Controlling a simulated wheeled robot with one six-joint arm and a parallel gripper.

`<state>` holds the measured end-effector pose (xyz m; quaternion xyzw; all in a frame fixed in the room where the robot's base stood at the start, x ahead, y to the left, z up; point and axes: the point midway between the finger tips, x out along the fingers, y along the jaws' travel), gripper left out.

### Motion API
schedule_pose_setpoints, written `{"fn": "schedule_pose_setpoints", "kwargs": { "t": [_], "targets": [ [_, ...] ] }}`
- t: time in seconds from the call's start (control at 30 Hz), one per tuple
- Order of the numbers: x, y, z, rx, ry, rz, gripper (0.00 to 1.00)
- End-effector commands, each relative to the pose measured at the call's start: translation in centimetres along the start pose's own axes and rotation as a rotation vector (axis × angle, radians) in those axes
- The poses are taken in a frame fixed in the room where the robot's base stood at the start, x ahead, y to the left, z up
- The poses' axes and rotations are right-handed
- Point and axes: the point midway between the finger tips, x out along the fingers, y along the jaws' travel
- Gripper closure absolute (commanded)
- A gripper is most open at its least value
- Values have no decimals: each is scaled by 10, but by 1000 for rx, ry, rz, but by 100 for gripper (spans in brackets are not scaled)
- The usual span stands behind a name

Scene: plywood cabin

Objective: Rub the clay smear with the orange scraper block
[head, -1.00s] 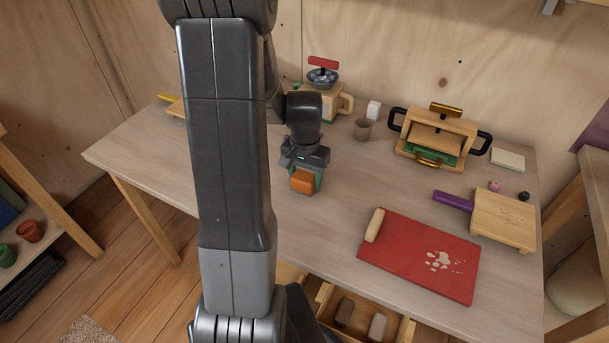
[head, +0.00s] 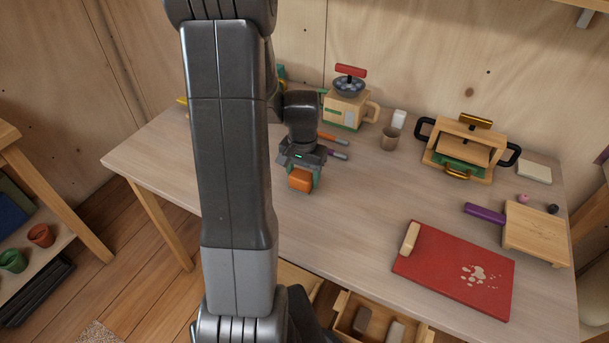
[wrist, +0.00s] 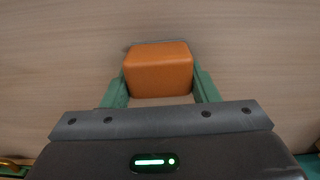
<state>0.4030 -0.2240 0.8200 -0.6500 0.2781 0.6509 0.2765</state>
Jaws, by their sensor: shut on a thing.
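The orange scraper block (head: 300,180) is in my gripper (head: 302,177), above the left-middle part of the table. In the wrist view the orange block (wrist: 158,70) sits between the two green fingers of my gripper (wrist: 160,85), which are shut on it. The clay smear (head: 479,277) is a group of pale splotches on the right part of the red board (head: 435,272). The board lies at the front right of the table, well to the right of my gripper. The smear is not in the wrist view.
A pale wooden block (head: 410,238) lies on the board's left end. A purple-handled wooden paddle (head: 537,232) lies right of the board. A wooden press (head: 464,150), cup (head: 390,138) and grinder (head: 346,108) stand behind. An open drawer (head: 375,318) juts out in front. Table between gripper and board is clear.

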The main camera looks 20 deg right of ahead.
Motion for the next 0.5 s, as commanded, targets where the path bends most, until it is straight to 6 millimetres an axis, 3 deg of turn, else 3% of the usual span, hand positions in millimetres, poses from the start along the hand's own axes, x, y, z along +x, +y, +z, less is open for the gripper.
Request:
{"fn": "schedule_pose_setpoints", "kwargs": {
  "t": [0.07,0.5],
  "targets": [
    [-26,0,0,-1,5,-2,67],
    [-62,-2,1,-7,0,0,67]
  ]
}}
